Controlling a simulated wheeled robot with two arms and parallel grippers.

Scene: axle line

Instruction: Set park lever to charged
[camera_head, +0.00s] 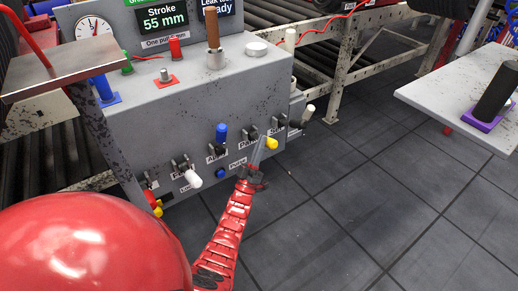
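The grey machine box (130,125) has a row of levers with coloured knobs on its front. A label that seems to read PARK is partly hidden behind my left gripper. The yellow-knobbed lever (272,143) beside this label appears to be the park lever; its shaft is mostly hidden. My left gripper (262,151) reaches up from the bottom, its tip close to the yellow knob's left side. I cannot tell whether it touches the knob or whether the fingers are open. My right gripper is not in view.
Nearby are a blue knob (221,133), a white knob (193,178) and a cream knob (309,113). A display reading "Stroke 55 mm" (162,17) stands on top. A grey side table (450,95) is at right. The dark tiled floor (370,190) is clear between.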

